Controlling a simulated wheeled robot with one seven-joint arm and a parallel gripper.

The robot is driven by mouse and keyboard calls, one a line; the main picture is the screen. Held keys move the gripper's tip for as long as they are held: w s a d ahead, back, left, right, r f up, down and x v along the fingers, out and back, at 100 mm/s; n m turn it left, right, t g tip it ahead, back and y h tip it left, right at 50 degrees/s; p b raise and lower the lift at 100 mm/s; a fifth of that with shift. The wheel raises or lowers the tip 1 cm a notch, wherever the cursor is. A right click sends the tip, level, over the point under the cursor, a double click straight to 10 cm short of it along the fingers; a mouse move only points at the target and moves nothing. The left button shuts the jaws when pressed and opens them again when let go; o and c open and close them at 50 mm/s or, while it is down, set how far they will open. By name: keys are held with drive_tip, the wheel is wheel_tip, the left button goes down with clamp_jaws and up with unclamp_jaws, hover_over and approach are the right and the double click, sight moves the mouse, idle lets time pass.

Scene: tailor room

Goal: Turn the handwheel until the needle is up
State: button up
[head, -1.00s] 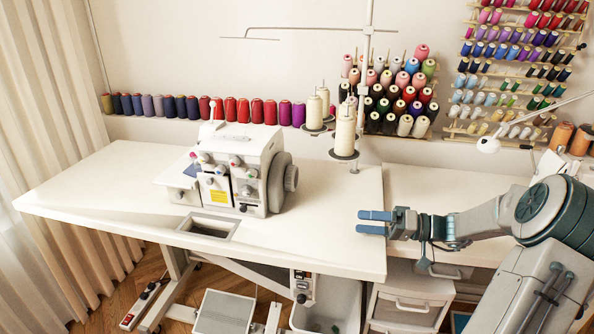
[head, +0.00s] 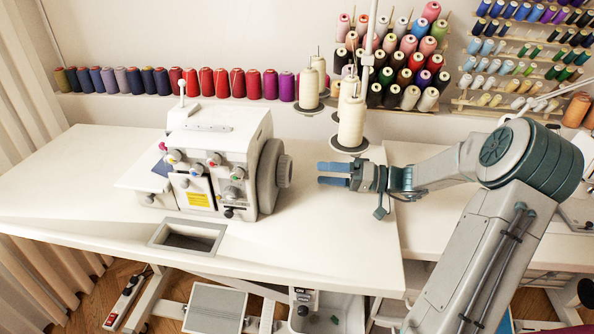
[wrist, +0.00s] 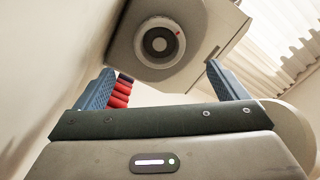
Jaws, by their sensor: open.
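The handwheel (head: 270,177) is a grey disc with a smaller hub on the right side of the white sewing machine (head: 222,130). In the wrist view the handwheel (wrist: 160,44) faces me, with a small red mark near its rim, just beyond and between my fingers. My gripper (head: 335,174) has blue fingers, is open and empty, and points left at the handwheel. A gap of bare table lies between the fingertips and the wheel. The needle is hidden or too small to tell.
Cream thread cones (head: 351,122) on a stand rise right behind my gripper. The table (head: 320,245) is clear in front of it. A recessed opening (head: 188,236) is in the table before the machine. Thread racks (head: 405,60) line the wall.

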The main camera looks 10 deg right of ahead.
sight(291, 171)
drive_tip(key=x, duration=0.8)
drive_tip(key=shift+c, duration=0.3)
drive_tip(key=c, duration=0.9)
